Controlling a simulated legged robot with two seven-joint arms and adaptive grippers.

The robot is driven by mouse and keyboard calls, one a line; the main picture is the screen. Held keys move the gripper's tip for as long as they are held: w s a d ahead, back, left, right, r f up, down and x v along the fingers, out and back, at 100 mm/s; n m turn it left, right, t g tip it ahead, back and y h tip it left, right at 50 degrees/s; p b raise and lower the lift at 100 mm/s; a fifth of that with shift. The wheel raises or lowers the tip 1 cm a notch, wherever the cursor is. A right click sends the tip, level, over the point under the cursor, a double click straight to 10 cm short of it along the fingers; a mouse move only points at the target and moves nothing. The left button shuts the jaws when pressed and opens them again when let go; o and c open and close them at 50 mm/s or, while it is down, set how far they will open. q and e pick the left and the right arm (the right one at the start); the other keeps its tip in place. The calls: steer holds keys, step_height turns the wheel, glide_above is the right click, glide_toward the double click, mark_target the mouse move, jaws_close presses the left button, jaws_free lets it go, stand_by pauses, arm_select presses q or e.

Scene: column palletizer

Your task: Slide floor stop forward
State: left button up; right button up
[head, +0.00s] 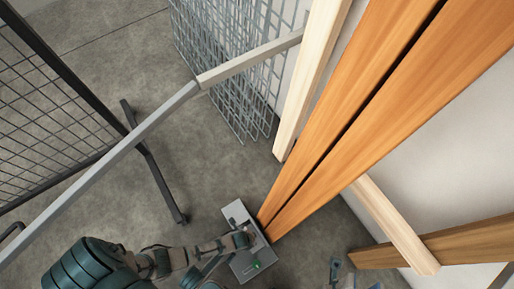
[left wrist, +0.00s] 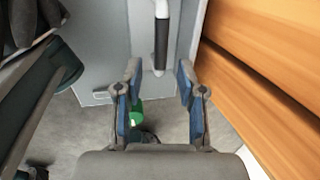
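The floor stop is a light grey metal plate (head: 236,213) on the floor at the foot of the orange boards, with a small green mark near its lower end. My left gripper (head: 243,237) is over the plate's middle in the head view. In the left wrist view the grey plate (left wrist: 108,62) fills the upper part, with a dark-gripped handle (left wrist: 161,42) on it. The left gripper (left wrist: 158,72) is open, its blue-padded fingers apart, and the handle lies between and beyond the tips. What seems to be my right gripper (head: 338,270) shows partly at the bottom edge.
Tall orange boards (head: 345,125) stand close to the right of the plate. Wire mesh panels (head: 225,75) lean behind. A black mesh fence (head: 50,110) with a foot and a long grey bar (head: 120,150) are at left. Open concrete floor lies between.

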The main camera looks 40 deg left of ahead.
arm_select(q)
step_height(320, 180, down, 3)
steer(key=shift+r+b, duration=0.1)
steer(key=shift+b, duration=0.5)
steer(key=shift+w+f, duration=0.2)
steer(key=shift+w, duration=0.2)
jaws_close()
